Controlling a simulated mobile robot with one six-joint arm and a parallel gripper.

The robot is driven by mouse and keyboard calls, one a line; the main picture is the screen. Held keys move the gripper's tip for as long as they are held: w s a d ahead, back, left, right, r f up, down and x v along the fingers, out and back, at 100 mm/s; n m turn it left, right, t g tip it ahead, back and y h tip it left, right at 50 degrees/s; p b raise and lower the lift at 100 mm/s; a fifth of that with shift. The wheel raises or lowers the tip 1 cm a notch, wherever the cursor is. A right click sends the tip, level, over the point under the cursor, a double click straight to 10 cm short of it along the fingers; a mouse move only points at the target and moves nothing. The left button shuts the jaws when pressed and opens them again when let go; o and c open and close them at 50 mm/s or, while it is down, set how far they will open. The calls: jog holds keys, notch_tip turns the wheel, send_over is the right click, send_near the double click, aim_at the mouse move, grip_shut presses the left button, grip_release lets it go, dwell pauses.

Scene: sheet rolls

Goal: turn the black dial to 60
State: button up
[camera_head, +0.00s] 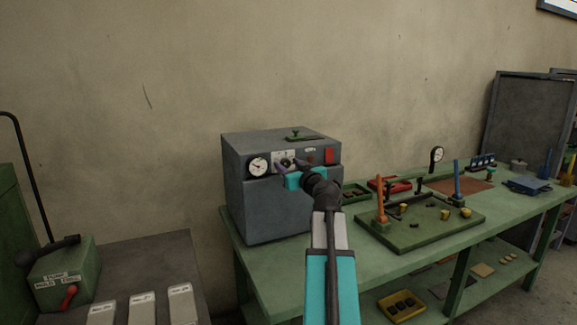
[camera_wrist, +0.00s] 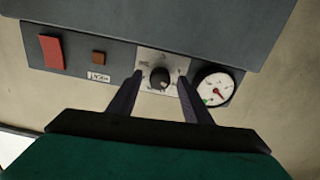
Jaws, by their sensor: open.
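The black dial (camera_wrist: 159,78) sits on a pale square plate (camera_wrist: 177,64) on the front of a grey machine box (camera_head: 270,205). The wrist view sees it upside down, and the marks on the plate are too small to read. My gripper (camera_wrist: 158,82) is open, with one dark finger on each side of the dial. I see gaps between the fingers and the dial, so they look apart from it. In the head view my gripper (camera_head: 291,165) reaches the upper front of the box and partly covers the dial.
A round white gauge (camera_head: 258,166) is left of the dial on the box. A red switch (camera_head: 329,156) is at its right end. A green lever (camera_head: 296,135) is on top. The green bench (camera_head: 385,262) holds a green fixture board (camera_head: 420,232) to the right.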

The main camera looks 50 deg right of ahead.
jog(key=c, duration=1.1)
jog(key=shift+o, duration=0.2)
jog(key=shift+m, duration=0.4)
jog(key=m+b, duration=0.1)
jog(key=m, duration=0.6)
jog(key=m+p, duration=0.1)
jog(key=m, duration=0.4)
jog(key=shift+m, duration=0.4)
jog(key=m+p, duration=0.2)
jog(key=m, duration=0.2)
jog(key=shift+d, duration=0.1)
jog(key=shift+f, duration=0.1)
